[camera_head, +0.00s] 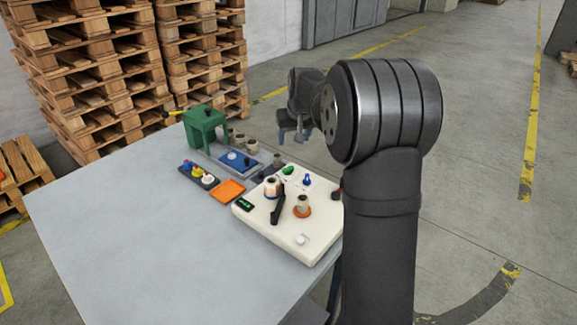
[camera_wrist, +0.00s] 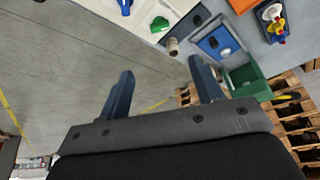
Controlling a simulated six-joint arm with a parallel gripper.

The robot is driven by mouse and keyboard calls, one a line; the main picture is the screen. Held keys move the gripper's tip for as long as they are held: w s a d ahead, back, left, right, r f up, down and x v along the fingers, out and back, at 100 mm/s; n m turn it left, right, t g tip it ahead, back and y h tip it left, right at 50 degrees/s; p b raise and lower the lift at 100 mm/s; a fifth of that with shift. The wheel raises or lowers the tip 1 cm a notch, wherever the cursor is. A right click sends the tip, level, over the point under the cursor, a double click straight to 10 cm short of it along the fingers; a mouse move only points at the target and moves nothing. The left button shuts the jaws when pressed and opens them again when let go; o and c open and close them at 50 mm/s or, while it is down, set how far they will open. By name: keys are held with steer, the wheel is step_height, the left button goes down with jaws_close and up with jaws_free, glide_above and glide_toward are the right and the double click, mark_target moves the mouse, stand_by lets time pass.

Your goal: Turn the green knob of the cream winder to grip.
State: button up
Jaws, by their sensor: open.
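The cream winder (camera_head: 262,222) sits on the table in the head view, with its top facing up. Its green knob (camera_head: 288,170) is at the far edge of the top, beside a blue knob (camera_head: 307,180). In the wrist view the green knob (camera_wrist: 160,24) shows at the top, with the blue knob (camera_wrist: 125,5) to its left. The green knob's exact setting is too small to read. My gripper (camera_head: 295,134) is open and empty, raised beyond the winder's far edge. In the wrist view its fingers (camera_wrist: 161,70) are wide apart, below the green knob and not touching it.
A green machine (camera_head: 203,125), a blue panel (camera_head: 238,160), an orange tray (camera_head: 228,190) and a dark strip with coloured knobs (camera_head: 199,174) stand left of the winder. Several small rolls (camera_head: 252,146) stand behind. The table's front left (camera_head: 140,240) is clear.

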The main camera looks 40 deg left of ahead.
mark_target(288, 167)
steer(key=x, duration=1.6)
steer(key=shift+f, duration=0.25)
steer(key=shift+c, duration=0.2)
steer(key=c, duration=1)
